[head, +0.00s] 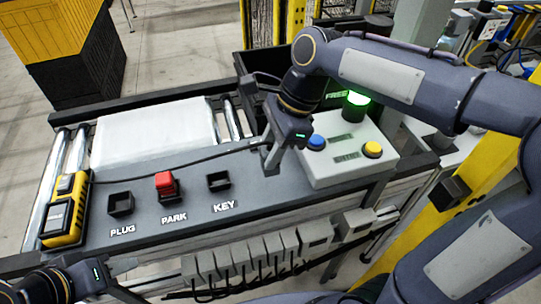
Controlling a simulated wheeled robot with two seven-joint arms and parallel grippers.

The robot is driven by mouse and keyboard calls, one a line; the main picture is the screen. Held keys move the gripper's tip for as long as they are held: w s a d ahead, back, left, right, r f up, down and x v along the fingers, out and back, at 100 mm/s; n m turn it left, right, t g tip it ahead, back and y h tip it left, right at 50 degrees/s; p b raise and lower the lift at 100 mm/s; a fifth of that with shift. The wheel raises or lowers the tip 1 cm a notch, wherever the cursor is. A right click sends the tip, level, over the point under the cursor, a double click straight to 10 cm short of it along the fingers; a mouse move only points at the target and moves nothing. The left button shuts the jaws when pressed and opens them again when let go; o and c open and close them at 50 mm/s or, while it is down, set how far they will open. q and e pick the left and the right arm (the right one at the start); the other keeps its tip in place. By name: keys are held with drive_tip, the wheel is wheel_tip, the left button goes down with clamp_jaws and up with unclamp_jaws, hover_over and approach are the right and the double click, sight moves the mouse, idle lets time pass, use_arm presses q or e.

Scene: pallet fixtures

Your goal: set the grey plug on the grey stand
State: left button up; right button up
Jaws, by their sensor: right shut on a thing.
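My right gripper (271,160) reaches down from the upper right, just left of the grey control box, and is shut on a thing. A thin dark cable (190,156) runs from the yellow device to this gripper. The held thing, apparently the grey plug, is mostly hidden by the fingers. Three small dark square holders stand on the grey bench top: the PLUG holder (121,204) and the KEY holder (218,182) look empty, and the PARK holder (168,192) carries a red block (165,181). My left gripper (68,287) is at the bottom left edge; its fingers are not clear.
The yellow device (66,211) stands at the left end of the bench. A white box (153,133) lies behind the holders. The control box (345,160) has blue and yellow buttons and a lit green lamp (356,98). Grey modules (252,256) line the bench front.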

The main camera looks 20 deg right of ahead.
drive_tip(key=shift+w+d+f, duration=0.25)
drive_tip(key=shift+w+f, duration=0.6)
drive_tip(key=shift+f, duration=0.25)
drive_tip(key=shift+w+d+f, duration=0.1)
drive_tip(key=shift+w+f, duration=0.05)
drive_tip(key=shift+f, duration=0.8)
drive_tip(key=shift+w+f, duration=0.1)
drive_tip(key=shift+f, duration=0.8)
drive_tip(key=shift+f, duration=0.15)
drive_tip(key=o, duration=1)
